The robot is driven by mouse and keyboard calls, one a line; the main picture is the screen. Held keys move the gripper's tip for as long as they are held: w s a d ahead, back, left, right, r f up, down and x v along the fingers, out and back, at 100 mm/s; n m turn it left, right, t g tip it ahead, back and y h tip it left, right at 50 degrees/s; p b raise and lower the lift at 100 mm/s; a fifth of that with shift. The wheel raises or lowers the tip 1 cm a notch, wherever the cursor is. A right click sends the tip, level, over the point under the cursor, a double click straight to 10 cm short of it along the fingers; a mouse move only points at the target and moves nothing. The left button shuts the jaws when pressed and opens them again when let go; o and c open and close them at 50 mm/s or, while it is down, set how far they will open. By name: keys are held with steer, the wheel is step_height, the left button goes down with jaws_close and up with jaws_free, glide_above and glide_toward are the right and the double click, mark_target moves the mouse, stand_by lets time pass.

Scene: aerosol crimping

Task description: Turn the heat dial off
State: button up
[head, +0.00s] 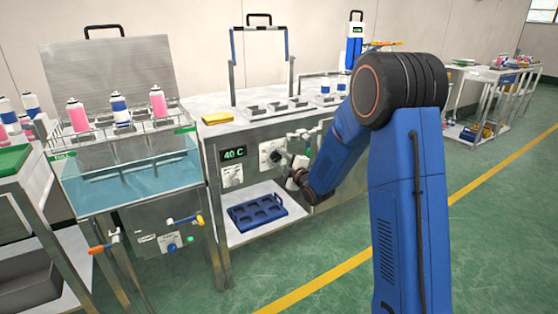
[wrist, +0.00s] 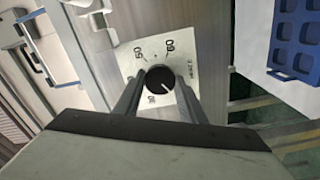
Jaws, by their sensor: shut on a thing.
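The heat dial is a round black knob (wrist: 160,80) with a white pointer line, on a white scale plate (wrist: 183,50) with numbers, in the wrist view. My gripper (wrist: 158,86) has one finger on each side of the knob and is shut on it. In the head view my gripper (head: 290,168) is at the front panel of the bench, in front of the white dial plate (head: 265,152), and partly hides the dial. A green readout (head: 233,154) left of it shows 40 C.
A blue tray (head: 256,212) lies on the lower shelf below my gripper. A water bath (head: 125,180) with several spray cans above it stands to the left. Pipes and valves (head: 305,136) are close to the right of the dial. The green floor at right is clear.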

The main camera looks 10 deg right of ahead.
steer(key=o, duration=1)
steer(key=shift+o, duration=0.2)
steer(key=v, duration=1.7)
steer(key=shift+s, duration=0.2)
steer(key=shift+r, duration=0.1)
